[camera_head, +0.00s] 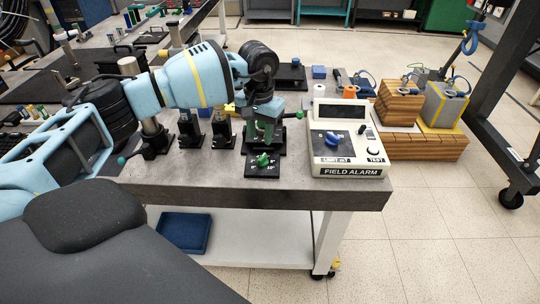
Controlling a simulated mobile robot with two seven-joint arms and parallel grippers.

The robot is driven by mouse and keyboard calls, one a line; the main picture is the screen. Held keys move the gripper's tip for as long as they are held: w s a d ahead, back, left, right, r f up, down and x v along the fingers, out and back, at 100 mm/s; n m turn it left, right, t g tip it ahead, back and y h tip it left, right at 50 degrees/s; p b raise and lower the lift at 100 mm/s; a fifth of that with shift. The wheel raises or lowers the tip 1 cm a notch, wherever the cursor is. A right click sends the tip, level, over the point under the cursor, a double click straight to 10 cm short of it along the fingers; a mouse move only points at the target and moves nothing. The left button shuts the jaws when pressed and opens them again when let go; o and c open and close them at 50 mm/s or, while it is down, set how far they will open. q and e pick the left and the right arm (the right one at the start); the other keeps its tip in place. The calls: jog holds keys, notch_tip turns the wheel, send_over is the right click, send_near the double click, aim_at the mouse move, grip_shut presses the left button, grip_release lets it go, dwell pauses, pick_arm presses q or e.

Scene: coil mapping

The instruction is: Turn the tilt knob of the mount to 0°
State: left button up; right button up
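The mount (265,136) stands on a black base near the front edge of the grey bench. A green knob (262,160) sits on a black plate with white markings in front of the mount. The markings are too small to read, so the knob's angle cannot be told. A second green knob (299,115) sticks out at the mount's right side. My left gripper (264,104) points down at the top of the mount. Its fingers blend with the mount, so I cannot tell whether it is open or touching. My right gripper is not in view.
A cream FIELD ALARM box (347,140) stands close right of the mount. Black posts (221,130) stand to its left. Wooden blocks (398,104) and a grey block (443,104) lie farther right. A blue tray (184,231) is on the shelf below.

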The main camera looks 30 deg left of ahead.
aim_at(261, 158)
pick_arm(q)
jog(key=shift+f, duration=3.9)
grip_shut()
